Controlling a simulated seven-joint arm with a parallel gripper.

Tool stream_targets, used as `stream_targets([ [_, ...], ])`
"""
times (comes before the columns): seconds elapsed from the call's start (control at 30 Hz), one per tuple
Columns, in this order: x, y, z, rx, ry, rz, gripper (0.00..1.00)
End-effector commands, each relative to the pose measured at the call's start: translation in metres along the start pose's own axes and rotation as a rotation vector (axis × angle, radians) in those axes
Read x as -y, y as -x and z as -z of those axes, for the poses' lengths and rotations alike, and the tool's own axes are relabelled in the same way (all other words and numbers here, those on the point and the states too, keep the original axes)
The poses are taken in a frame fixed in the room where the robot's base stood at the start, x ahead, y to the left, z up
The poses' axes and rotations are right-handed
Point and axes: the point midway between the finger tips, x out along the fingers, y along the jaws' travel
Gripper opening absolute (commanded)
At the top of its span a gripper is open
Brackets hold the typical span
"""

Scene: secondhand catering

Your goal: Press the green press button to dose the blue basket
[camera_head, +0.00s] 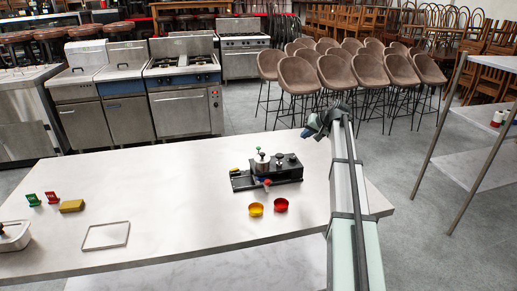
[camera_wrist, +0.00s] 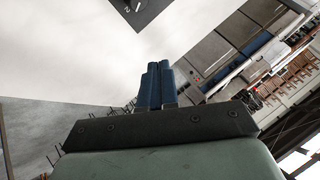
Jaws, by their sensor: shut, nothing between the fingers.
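A black dosing machine (camera_head: 283,176) with a silver canister and dark round knobs stands on the white table. A small patch of blue, possibly the blue basket, shows low at its front beside a red-tipped part. It is too small to tell its exact seat. A dark corner, apparently of the machine, shows at the top edge.
A yellow basket (camera_head: 256,209) and a red basket (camera_head: 281,205) stand in front of the machine. The table between is clear.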

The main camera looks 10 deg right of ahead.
Motion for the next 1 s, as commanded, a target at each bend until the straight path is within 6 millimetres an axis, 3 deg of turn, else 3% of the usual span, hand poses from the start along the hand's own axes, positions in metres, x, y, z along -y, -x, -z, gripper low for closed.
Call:
stream_targets([
  [0.03,0.023,-0.006,0.001,0.005,0.019,0.014,0.0],
  [0.2,0.088,-0.021,-0.002,0.018,0.072,0.054,0.0],
  [0.4,0.152,-0.033,-0.009,0.032,0.122,0.094,0.0],
  [0.5,0.174,-0.036,-0.012,0.036,0.138,0.108,0.0],
  [0.7,0.195,-0.039,-0.015,0.04,0.155,0.122,0.0],
  [1.0,0.197,-0.039,-0.016,0.041,0.156,0.123,0.0],
])
